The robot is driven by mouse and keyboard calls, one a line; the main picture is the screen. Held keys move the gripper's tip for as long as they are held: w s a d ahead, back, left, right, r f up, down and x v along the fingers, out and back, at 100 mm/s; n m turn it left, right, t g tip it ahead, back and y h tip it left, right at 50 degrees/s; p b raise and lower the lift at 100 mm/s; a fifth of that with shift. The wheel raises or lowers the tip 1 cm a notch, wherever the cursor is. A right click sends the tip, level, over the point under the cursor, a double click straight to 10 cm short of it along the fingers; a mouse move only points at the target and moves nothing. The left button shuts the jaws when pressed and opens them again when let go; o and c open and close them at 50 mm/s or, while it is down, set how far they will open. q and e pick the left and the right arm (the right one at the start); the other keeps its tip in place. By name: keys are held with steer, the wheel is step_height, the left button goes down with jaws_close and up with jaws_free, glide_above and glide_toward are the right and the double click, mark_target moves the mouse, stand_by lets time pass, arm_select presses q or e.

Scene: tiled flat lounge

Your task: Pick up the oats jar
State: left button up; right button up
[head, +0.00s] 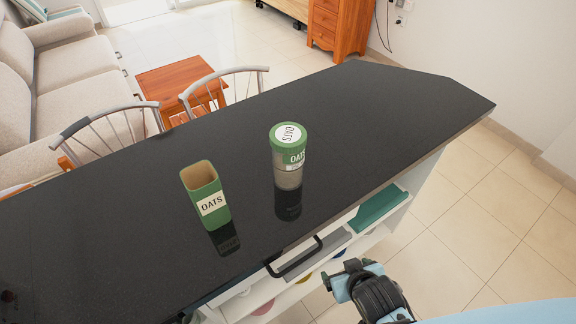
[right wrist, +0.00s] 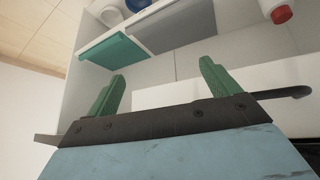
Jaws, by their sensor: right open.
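The oats jar (head: 288,178) stands upright on the dark counter in the head view, a round clear jar with a green lid and a white OATS label. A green open-topped square container (head: 204,190), also labelled OATS, stands to its left, apart from it. My right gripper (head: 344,277) is in front of the counter's near edge, lower than the jar and to its right. In the right wrist view its two green fingers (right wrist: 160,85) are spread with nothing between them. The jar cannot be made out in the right wrist view. My left gripper is not in view.
The black counter (head: 370,115) is clear around the jar, and to its right. A dark handle (head: 296,262) juts out below its near edge. Shelves under it hold a teal item (head: 376,207), also in the right wrist view (right wrist: 112,48). Chairs (head: 225,82) stand behind.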

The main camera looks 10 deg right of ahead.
steer(key=w+d+r+m+t+h, duration=0.1)
steer(key=w+r+m+t, duration=0.15)
steer(key=r, duration=1.15)
steer(key=n+t+y, duration=0.3)
steer(key=t, duration=0.6)
glide_toward(292, 159)
steer(key=shift+g, duration=0.25)
steer(key=w, duration=0.8)
steer(key=shift+w+a+r, duration=0.15)
steer(key=shift+a+r, duration=0.1)
steer(key=shift+a, duration=0.1)
steer(key=shift+w+a+r+p, duration=0.1)
steer(key=shift+w+p, duration=0.2)
steer(key=shift+w, duration=1)
steer(key=shift+w+a+r+p, duration=0.1)
steer(key=shift+w+p, duration=0.15)
steer(key=shift+w, duration=1.05)
steer(key=shift+c, duration=0.2)
steer(key=c, duration=1.6)
